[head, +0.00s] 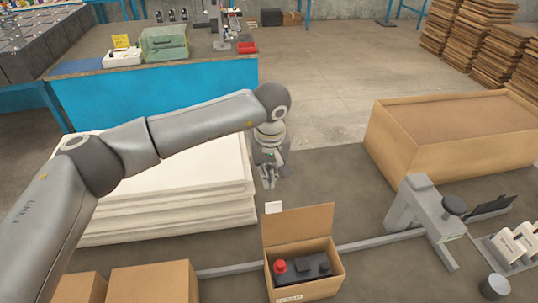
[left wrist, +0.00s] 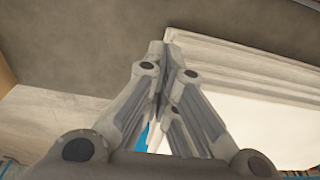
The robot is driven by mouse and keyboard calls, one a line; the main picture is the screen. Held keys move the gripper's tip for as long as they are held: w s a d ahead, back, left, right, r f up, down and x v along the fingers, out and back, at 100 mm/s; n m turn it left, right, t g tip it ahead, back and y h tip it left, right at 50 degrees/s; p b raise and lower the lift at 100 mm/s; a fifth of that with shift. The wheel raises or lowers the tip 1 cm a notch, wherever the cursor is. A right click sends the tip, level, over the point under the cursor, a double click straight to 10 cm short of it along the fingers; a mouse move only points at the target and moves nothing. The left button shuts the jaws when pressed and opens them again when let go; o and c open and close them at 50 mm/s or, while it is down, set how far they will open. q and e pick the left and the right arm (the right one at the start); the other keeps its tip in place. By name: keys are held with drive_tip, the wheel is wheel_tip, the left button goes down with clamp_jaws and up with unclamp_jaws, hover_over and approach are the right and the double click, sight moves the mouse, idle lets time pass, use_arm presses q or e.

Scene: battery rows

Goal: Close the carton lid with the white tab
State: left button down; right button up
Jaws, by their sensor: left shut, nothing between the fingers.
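The small open carton (head: 306,281) stands at the bottom centre of the head view. Its lid (head: 298,225) stands upright at the far edge, with a white tab (head: 273,207) at its upper left. Inside is a dark battery (head: 312,267) with a red cap (head: 280,267). My left gripper (head: 269,184) is behind and a little left of the lid, pointing down, apart from it in the picture. In the left wrist view its fingers (left wrist: 166,48) are together with nothing between them. My right gripper does not show.
A stack of white sheets (head: 210,205) lies left of my left gripper. A grey fixture (head: 427,212) stands to the right, with a large cardboard box (head: 455,130) behind it. Closed cartons (head: 152,283) stand at the lower left. Grey floor is clear behind the gripper.

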use_arm(q)
drive_tip(key=s+p, duration=0.2)
drive_tip(key=s+f+p, duration=0.1)
drive_tip(key=shift+s+d+f, duration=0.1)
drive_tip(key=shift+s+d, duration=0.25)
drive_tip(key=shift+d, duration=0.05)
